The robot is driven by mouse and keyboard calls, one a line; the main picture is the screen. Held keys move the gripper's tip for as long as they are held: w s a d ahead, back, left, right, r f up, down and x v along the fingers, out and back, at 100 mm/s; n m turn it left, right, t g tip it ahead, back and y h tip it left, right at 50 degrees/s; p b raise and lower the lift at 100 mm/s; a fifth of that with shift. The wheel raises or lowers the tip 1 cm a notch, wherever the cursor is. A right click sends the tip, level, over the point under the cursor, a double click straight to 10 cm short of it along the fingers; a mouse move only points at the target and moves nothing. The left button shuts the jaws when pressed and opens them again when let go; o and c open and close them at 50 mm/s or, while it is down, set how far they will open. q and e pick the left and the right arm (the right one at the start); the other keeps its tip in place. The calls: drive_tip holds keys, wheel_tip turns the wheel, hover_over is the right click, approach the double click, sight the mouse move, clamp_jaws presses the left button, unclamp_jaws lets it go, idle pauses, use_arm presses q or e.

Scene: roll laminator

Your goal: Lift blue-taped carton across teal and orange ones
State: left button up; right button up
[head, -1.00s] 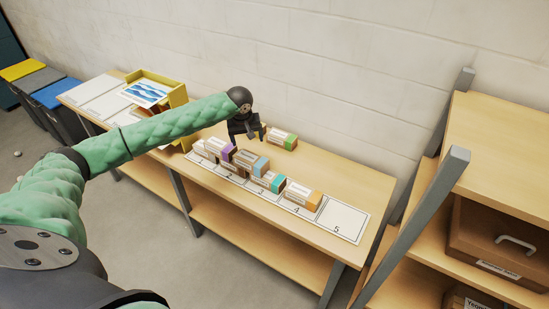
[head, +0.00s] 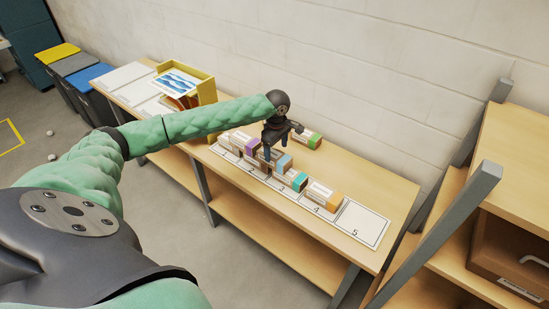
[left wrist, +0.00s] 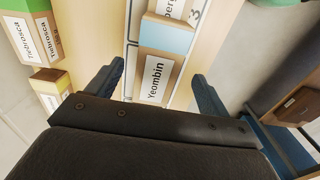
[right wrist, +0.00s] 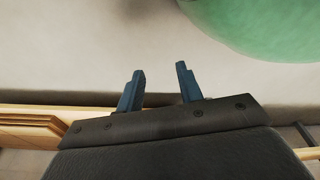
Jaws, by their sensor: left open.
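The blue-taped carton (head: 284,163) stands in the row on the numbered strip (head: 362,222), partly behind my left gripper (head: 275,150) in the head view. In the left wrist view this carton (left wrist: 160,65), labelled Yeombin, lies between the spread fingers of my left gripper (left wrist: 152,82), which is open and appears above it. The teal-taped carton (head: 297,181) is to its right. The orange-taped carton (head: 325,196) is further right, near number 4. My right gripper (right wrist: 160,70) is open and empty in the right wrist view, away from the cartons.
A purple-taped carton (head: 250,147) stands left in the row. A green-taped carton (head: 308,138) sits behind the row, near the wall. Space 5 on the strip is bare. A yellow tray (head: 205,91) stands at the table's left; a shelf post (head: 460,215) rises at right.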

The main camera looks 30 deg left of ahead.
sight(274, 154)
use_arm(q)
drive_tip(key=f+p, duration=0.1)
drive_tip(key=f, duration=0.1)
drive_tip(key=a+f+p, duration=0.1)
drive_tip(key=f+p, duration=0.1)
drive_tip(key=shift+w+f, duration=0.1)
drive_tip(key=shift+f, duration=0.55)
use_arm(e)
drive_tip(key=s+d+f, duration=0.1)
drive_tip(key=s, duration=0.6)
drive_tip(key=shift+s+d+g, duration=0.2)
drive_tip(key=shift+g, duration=0.1)
drive_tip(key=shift+f, duration=0.1)
use_arm(q)
drive_tip(key=c, duration=1.1)
drive_tip(key=shift+c, duration=0.2)
drive_tip(key=shift+r, duration=0.1)
